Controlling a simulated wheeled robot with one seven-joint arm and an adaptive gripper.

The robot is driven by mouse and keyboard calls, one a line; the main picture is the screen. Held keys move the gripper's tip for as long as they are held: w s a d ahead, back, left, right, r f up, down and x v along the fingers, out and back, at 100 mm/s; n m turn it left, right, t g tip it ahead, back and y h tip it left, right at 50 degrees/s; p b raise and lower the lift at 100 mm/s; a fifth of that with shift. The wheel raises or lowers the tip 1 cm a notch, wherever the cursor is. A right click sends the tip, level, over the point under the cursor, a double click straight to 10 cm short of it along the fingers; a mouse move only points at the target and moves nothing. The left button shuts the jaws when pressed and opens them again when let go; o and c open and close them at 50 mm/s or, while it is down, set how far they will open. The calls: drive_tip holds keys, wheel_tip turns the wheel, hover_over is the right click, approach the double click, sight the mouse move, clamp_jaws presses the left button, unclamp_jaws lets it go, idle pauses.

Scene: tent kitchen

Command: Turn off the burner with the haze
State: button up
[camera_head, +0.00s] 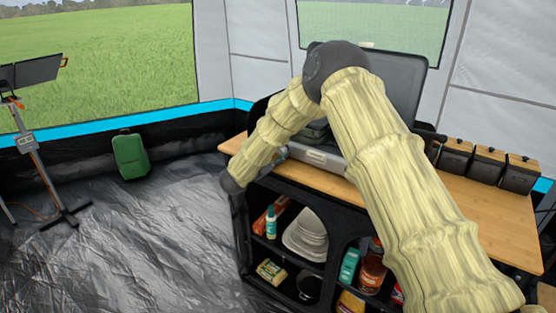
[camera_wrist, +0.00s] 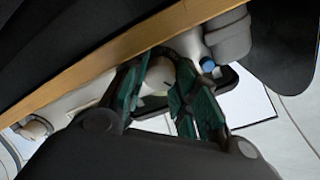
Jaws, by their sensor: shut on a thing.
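A grey camp stove (camera_head: 318,158) with its lid raised stands on the wooden counter, largely hidden behind my arm. In the wrist view, my gripper (camera_wrist: 158,88) has its teal fingers on both sides of a pale round knob (camera_wrist: 160,74) on the stove's front, and is closed on it. Another pale knob (camera_wrist: 35,127) shows at the left of the wrist view, apart from the fingers. The knob's turn position cannot be made out. The burners are mostly hidden, and no haze is visible in either view.
The counter (camera_head: 480,215) is bare on the right, with dark canisters (camera_head: 488,163) along its back. The counter's wooden edge (camera_wrist: 100,62) runs close to my fingers.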

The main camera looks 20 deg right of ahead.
drive_tip(key=m+b, duration=0.3)
drive_tip(key=m, duration=0.1)
drive_tip(key=shift+f+b, duration=0.25)
drive_tip(key=shift+b, duration=0.15)
drive_tip(key=shift+s+r+m+b, duration=0.1)
drive_tip(key=shift+m+b, duration=1)
drive_tip(key=shift+m, duration=0.3)
drive_tip(key=o, duration=1)
drive_tip(key=shift+r, duration=0.1)
drive_tip(key=shift+o, duration=0.2)
drive_tip(key=shift+s, duration=0.1)
drive_tip(key=shift+s+a, duration=0.3)
drive_tip(key=shift+a, duration=0.2)
drive_tip(key=v, duration=0.6)
drive_tip(key=shift+s+a+r, duration=0.2)
drive_tip(key=shift+s+a, duration=0.05)
drive_tip(key=shift+s, duration=0.05)
